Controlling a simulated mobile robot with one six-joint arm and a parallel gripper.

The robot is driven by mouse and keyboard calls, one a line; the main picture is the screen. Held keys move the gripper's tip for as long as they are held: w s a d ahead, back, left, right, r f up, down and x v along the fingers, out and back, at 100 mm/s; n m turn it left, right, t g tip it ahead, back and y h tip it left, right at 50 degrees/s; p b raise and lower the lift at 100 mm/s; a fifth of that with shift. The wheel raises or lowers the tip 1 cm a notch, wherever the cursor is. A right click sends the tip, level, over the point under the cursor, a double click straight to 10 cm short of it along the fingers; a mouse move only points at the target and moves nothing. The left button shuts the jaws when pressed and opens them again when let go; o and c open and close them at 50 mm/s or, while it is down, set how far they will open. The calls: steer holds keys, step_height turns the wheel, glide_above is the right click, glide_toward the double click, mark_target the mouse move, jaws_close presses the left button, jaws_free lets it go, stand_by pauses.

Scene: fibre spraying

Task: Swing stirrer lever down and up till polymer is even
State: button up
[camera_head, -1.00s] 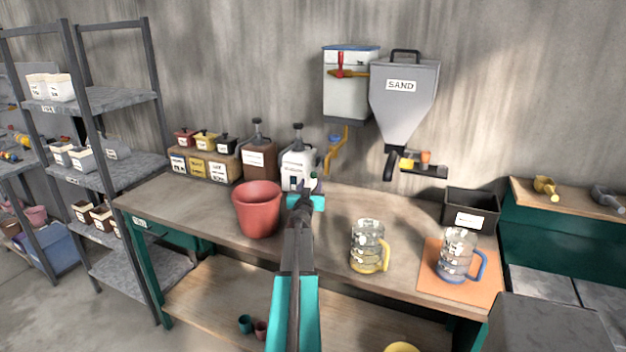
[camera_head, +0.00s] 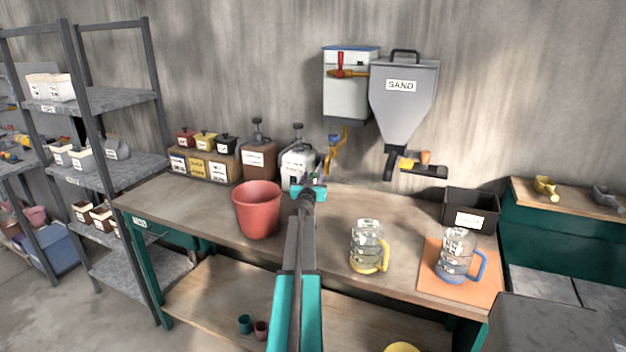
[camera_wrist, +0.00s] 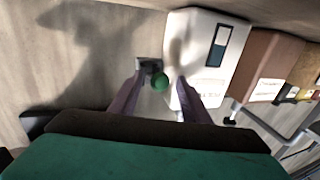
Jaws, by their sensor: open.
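The white polymer container (camera_head: 297,160) stands at the back of the bench in the head view, with a dark pump head on top. My gripper (camera_wrist: 160,80) is open, with one finger on each side of the knob; contact cannot be told. In the head view my gripper (camera_head: 311,188) is in front of the container, partly hiding it.
A red bucket (camera_head: 257,210) stands close to the left of my arm. A brown container (camera_head: 259,160) stands left of the white one. A yellow-handled jug (camera_head: 366,248) is to the right. A sand hopper (camera_head: 405,95) and white tank (camera_head: 346,100) hang above.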

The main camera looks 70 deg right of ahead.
jaws_close()
steer(key=shift+r, duration=0.15)
step_height(320, 180, up, 4)
steer(key=p, duration=0.7)
steer(key=shift+r, duration=0.15)
stand_by(0.5)
jaws_free()
steer(key=shift+f, duration=0.2)
steer(key=shift+a, duration=0.25)
